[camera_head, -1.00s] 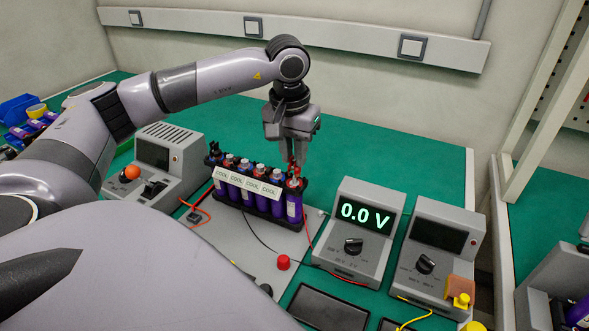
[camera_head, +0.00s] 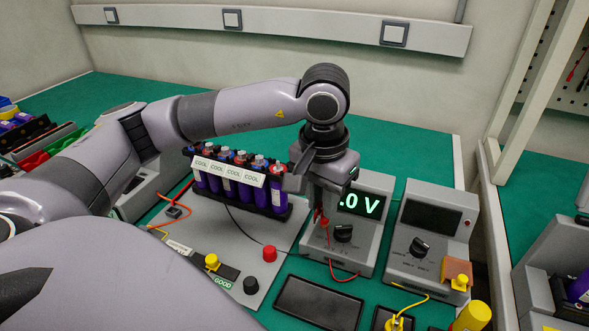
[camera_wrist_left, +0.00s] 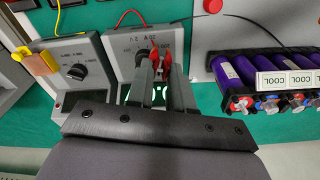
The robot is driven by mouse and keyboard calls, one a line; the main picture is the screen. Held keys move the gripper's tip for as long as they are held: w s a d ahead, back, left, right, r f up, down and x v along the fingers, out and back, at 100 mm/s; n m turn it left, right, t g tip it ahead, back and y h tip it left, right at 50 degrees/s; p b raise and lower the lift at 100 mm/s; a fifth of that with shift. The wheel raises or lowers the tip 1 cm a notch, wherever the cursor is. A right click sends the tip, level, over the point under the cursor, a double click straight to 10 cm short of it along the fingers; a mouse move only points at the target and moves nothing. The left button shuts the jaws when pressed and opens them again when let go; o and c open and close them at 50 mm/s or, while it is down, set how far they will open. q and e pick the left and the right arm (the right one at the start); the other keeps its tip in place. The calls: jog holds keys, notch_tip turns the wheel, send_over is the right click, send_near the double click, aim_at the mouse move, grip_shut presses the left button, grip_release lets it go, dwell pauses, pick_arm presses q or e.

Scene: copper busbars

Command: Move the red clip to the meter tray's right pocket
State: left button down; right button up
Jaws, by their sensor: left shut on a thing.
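My left gripper (camera_head: 321,214) is shut on the red clip (camera_head: 325,224) and holds it in front of the meter (camera_head: 369,240), partly covering its lit display. In the left wrist view the red clip (camera_wrist_left: 167,63) shows between and beside the fingertips (camera_wrist_left: 157,72), and a red lead (camera_wrist_left: 130,17) runs from the meter area. A dark shallow tray (camera_head: 318,303) lies on the table in front of the meter. I cannot make out separate pockets in it. The tray looks empty. My right gripper is not in view.
The purple cell pack (camera_head: 240,183) with COOL labels stands left of the gripper. A red knob (camera_head: 269,254) and a black knob (camera_head: 250,285) are on the grey board. A second grey instrument (camera_head: 430,243) with a yellow clip (camera_head: 461,283) stands to the right. A black lead crosses the board.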

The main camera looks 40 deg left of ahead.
pick_arm(q)
jog(key=shift+s+d+f+m+b, duration=0.45)
jog(key=shift+s+d+f+b, duration=0.7)
jog(key=shift+d+f, duration=0.45)
jog(key=shift+s+d+f+m+b, duration=0.5)
jog(key=shift+s+d+f+b, duration=0.6)
jog(key=shift+d+f, duration=0.55)
jog(key=shift+s+d+f+m+b, duration=0.45)
jog(key=shift+s+d+f+b, duration=0.65)
jog(key=shift+d+f, duration=0.5)
jog(key=shift+r, duration=0.2)
jog(key=shift+f+b, duration=0.55)
jog(key=shift+b, duration=0.1)
jog(key=shift+f+b, duration=0.3)
jog(key=shift+b, duration=0.5)
